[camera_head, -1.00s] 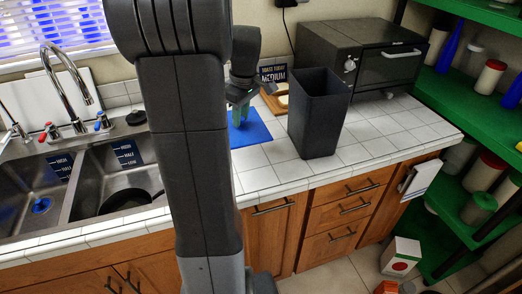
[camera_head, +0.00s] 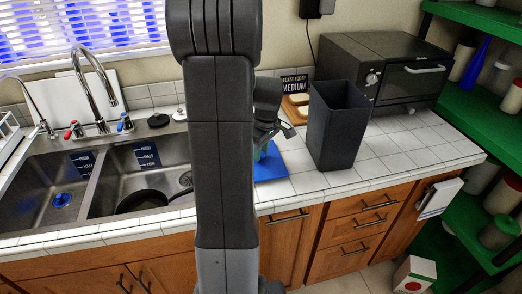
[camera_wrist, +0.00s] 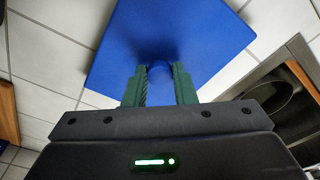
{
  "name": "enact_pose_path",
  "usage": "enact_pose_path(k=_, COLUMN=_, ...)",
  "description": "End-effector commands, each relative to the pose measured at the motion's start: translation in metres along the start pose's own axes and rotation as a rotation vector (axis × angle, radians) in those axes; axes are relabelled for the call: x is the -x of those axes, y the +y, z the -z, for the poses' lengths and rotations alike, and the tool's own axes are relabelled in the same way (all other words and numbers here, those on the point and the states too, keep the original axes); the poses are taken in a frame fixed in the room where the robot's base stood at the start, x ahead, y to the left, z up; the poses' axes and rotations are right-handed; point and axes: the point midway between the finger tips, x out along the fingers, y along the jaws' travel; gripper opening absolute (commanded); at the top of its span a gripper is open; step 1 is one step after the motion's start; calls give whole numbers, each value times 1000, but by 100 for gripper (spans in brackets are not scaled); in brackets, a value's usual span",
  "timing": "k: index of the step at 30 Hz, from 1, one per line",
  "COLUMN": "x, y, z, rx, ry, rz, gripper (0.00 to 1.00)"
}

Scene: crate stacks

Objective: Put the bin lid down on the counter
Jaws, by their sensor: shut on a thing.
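The bin lid (camera_wrist: 203,32) is a flat blue square with a round blue knob (camera_wrist: 160,72) at its middle. In the wrist view my gripper's green fingers (camera_wrist: 160,84) are shut on the knob from both sides. In the head view the lid (camera_head: 270,168) shows low over the white tiled counter (camera_head: 305,183), between the sink and the dark bin. My gripper (camera_head: 261,150) is above it, partly hidden by my arm. The lid looks about level. I cannot tell whether its underside touches the tiles.
A tall dark open bin (camera_head: 335,130) stands right of the lid. A toaster oven (camera_head: 385,70) is behind it, and a wooden board (camera_head: 296,106) lies at the back. The sink (camera_head: 130,180) with a dark pan (camera_head: 142,201) is at left. Bare tiles lie right of the bin.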

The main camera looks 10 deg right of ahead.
Motion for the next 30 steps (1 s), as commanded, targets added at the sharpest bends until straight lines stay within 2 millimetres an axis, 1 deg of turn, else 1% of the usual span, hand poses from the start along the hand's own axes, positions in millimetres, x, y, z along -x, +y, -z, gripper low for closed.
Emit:
enact_pose_path(k=4, x=-4, y=0, z=0, rx=0, ry=0, rz=0, gripper=1)
enact_pose_path(k=5, x=-3, y=0, z=0, rx=0, ry=0, rz=0, gripper=30)
enact_pose_path(k=7, x=-3, y=0, z=0, rx=0, ry=0, rz=0, gripper=44)
enact_pose_path(k=8, x=-3, y=0, z=0, rx=0, ry=0, rz=0, gripper=46)
enact_pose_path(k=16, x=-2, y=0, z=0, rx=0, ry=0, rz=0, gripper=46)
enact_pose_path(k=20, x=7, y=1, z=1, rx=0, ry=2, rz=-3, gripper=46)
enact_pose_path(k=23, x=24, y=1, z=1, rx=0, ry=4, rz=-5, gripper=46)
enact_pose_path(k=30, x=76, y=1, z=1, rx=1, ry=3, rz=-4, gripper=46)
